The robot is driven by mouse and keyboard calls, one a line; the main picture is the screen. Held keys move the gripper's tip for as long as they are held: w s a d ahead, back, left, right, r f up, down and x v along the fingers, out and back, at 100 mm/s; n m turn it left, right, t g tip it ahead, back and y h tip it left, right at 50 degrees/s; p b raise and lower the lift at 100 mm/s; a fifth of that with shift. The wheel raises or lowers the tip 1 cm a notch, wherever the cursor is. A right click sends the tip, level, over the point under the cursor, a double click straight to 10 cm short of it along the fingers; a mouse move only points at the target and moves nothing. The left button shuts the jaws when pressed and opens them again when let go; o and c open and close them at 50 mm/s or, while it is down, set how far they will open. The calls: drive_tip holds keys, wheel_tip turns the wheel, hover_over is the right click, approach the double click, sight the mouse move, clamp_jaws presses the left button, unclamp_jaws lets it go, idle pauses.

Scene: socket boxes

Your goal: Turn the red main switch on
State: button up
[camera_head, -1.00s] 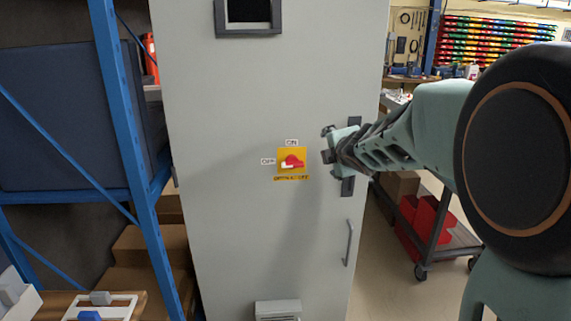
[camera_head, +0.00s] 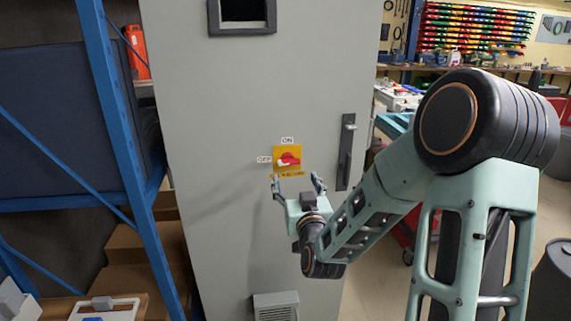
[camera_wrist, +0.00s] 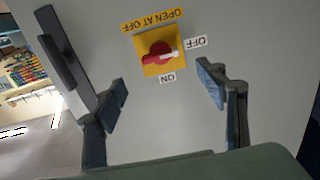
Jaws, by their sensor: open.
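The red main switch (camera_head: 289,159) sits on a yellow plate (camera_head: 279,151) on the grey cabinet door (camera_head: 230,110). An ON label is above the plate and an OFF label at its left. The white end of the switch handle points toward OFF. In the wrist view, turned upside down, the red switch (camera_wrist: 157,55) shows ahead of and between the fingers, with its white end toward OFF. My gripper (camera_head: 298,180) is open and empty, just below the switch in the head view, fingers pointing up toward the plate. No finger visibly touches the switch.
A dark door handle (camera_head: 346,155) is to the right of the switch. A vent box (camera_head: 275,306) is low on the cabinet. A blue shelf rack (camera_head: 115,130) stands at the left. A workbench with coloured bins (camera_head: 475,30) is behind at the right.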

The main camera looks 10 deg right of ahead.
sight(289, 164)
drive_tip(key=w+p, duration=0.1)
drive_tip(key=w, duration=0.8)
drive_tip(key=shift+w+p, duration=0.35)
drive_tip(key=c, duration=1.2)
drive_tip(key=shift+o, duration=0.2)
